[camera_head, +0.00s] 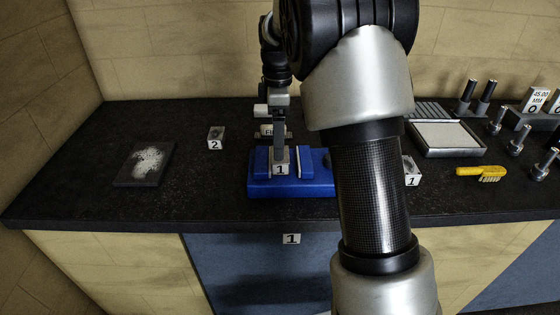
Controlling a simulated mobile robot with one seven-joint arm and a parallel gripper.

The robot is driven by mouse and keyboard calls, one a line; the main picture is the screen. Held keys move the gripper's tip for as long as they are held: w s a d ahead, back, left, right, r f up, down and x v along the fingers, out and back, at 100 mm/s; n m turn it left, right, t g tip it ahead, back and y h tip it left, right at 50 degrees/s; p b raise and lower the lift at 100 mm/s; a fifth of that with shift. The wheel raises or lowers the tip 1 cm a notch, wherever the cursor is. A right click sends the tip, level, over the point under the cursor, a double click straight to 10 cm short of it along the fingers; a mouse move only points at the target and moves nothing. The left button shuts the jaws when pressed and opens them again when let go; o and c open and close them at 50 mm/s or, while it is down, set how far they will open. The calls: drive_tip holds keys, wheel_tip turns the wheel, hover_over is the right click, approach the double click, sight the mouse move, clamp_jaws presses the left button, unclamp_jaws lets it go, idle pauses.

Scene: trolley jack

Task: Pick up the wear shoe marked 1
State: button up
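Small blocks with white number labels stand on the dark bench. One marked 1 (412,179) is right of my arm, partly hidden by it. Another label 1 (280,169) is on a small block in the blue fixture (318,188), between its raised jaws. A block marked 2 (215,142) stands to the left. I cannot tell for sure which block marked 1 is the wear shoe.
A dark plate with white powder (150,162) lies at left. A label 1 (291,239) is on the bench front. At right are a grey tray (446,137), a yellow brush (482,173) and several metal pins.

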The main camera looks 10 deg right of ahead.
sight(282, 167)
drive_tip(key=f, duration=0.6)
drive_tip(key=shift+d+f, duration=0.2)
drive_tip(key=shift+f, duration=0.1)
drive_tip(key=c, duration=2.1)
drive_tip(key=shift+w+r, duration=0.1)
drive_tip(key=shift+r, duration=0.1)
clamp_jaws()
